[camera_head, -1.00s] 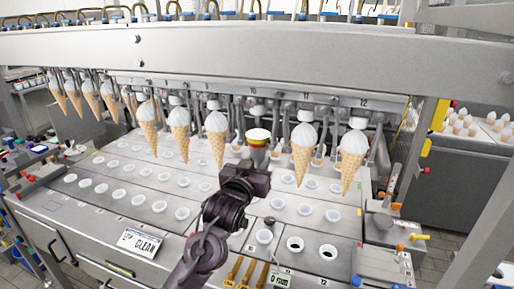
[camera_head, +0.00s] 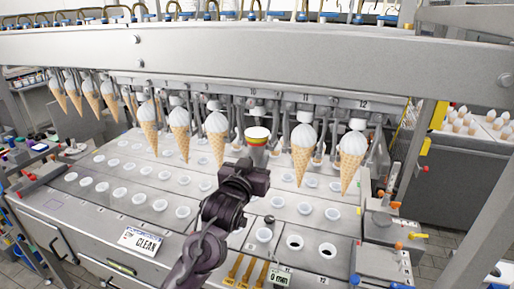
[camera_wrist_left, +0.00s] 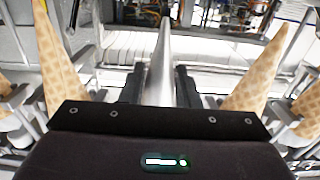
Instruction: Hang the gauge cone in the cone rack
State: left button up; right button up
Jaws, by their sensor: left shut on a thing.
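The gauge cone (camera_head: 257,135) has a pale top with yellow and red bands. In the head view it is upright in the gap between two hanging wafer cones, below the rack rail (camera_head: 275,93) near number 10. My left gripper (camera_wrist_left: 160,86) is shut on the gauge cone, whose smooth silver body (camera_wrist_left: 164,55) stands between the fingers in the left wrist view. In the head view the dark gripper body hides the fingers and the lower cone. Whether the top touches the rack's jaws I cannot tell. My right gripper is not in view.
Wafer cones with white tops hang close on both sides, one to the left (camera_head: 217,140) and one to the right (camera_head: 303,155). Below is a steel deck with rows of white cups (camera_head: 264,235). A thick beam (camera_head: 250,45) crosses above.

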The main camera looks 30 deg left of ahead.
pick_arm(q)
jog(key=shift+b+v, duration=0.4)
jog(key=shift+v, duration=3.55)
